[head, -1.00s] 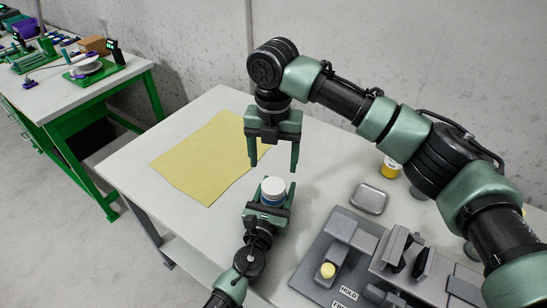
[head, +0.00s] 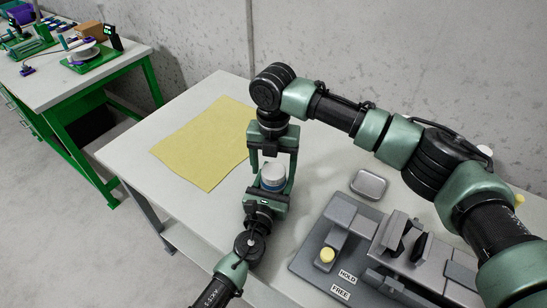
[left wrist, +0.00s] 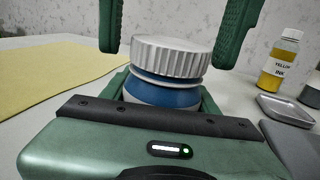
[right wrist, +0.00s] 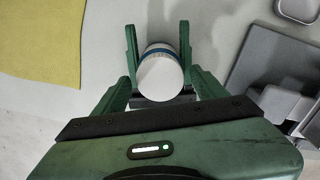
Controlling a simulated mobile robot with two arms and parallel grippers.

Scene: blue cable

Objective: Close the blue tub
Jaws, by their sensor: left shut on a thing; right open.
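The blue tub (head: 274,186) stands upright in my left gripper (head: 266,198), which is shut on its body above the table. The left wrist view shows the blue tub (left wrist: 161,94) close up. A ribbed silver-white lid (left wrist: 172,55) sits on top, looking slightly tilted, with a pale rim under it. Whether it is threaded on, I cannot tell. My right gripper (head: 272,160) points down from above, open, with one finger on each side of the lid. In the right wrist view the lid (right wrist: 160,82) is between the open fingers, with gaps at both sides.
A yellow mat (head: 205,143) lies on the table to the left. A grey fixture (head: 330,235) marked HOLD and FREE stands at front right, with a small metal tin (head: 369,184) behind it. A yellow ink bottle (left wrist: 280,60) shows in the left wrist view. A green bench stands far left.

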